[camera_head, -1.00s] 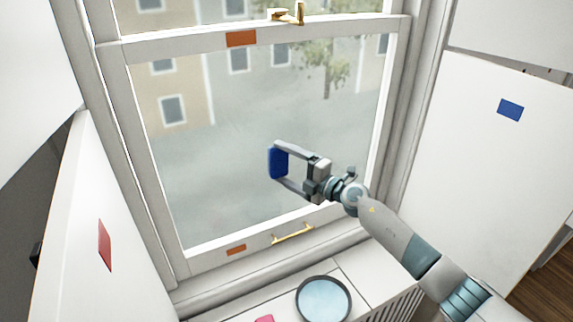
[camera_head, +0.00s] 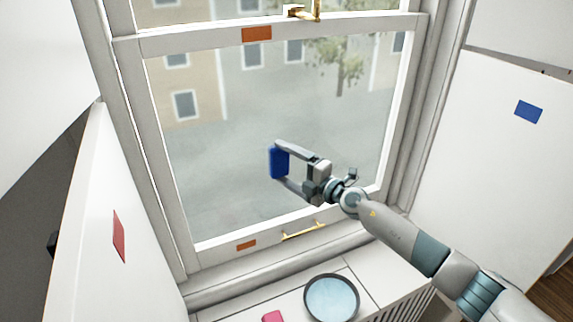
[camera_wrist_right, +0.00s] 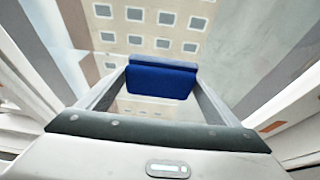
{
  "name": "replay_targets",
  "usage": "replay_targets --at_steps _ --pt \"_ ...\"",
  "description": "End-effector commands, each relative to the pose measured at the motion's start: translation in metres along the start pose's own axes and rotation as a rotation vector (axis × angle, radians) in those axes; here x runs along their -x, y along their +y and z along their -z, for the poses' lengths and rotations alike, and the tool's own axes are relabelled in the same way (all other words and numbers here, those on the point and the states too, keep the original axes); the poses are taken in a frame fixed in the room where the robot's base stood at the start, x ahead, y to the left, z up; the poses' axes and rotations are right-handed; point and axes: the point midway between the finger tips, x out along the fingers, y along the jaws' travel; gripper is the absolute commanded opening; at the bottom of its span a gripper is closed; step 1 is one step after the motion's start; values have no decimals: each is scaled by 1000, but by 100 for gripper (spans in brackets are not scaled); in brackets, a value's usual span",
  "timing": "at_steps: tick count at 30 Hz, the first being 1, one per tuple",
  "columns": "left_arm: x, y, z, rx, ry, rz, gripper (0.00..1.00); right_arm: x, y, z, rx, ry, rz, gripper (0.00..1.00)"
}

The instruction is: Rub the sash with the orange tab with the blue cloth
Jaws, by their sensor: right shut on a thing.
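The window sash (camera_head: 180,200) fills the middle of the head view, with a white frame around a hazy glass pane. One orange tab (camera_head: 257,34) is on its top rail and a smaller one (camera_head: 246,245) on its bottom rail. My right gripper (camera_head: 279,162) is shut on the folded blue cloth (camera_head: 279,161), in front of the lower middle of the pane. The cloth also shows between the fingers in the right wrist view (camera_wrist_right: 160,82). I cannot tell whether the cloth touches the glass. My left gripper is not in view.
A white panel with a red tab (camera_head: 119,236) stands at left, and one with a blue tab (camera_head: 528,111) at right. A round dish (camera_head: 331,298) and a pink object (camera_head: 273,317) lie on the sill. Brass hardware (camera_head: 303,231) is on the bottom rail.

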Motion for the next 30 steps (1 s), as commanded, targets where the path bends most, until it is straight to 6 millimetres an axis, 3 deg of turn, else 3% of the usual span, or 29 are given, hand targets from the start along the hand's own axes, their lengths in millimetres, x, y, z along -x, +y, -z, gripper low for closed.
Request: replay_targets --at_steps 12,30 --pt "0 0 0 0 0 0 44 -10 3 24 4 8 -5 67" --pt "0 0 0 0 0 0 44 -9 -1 28 0 1 -1 67"
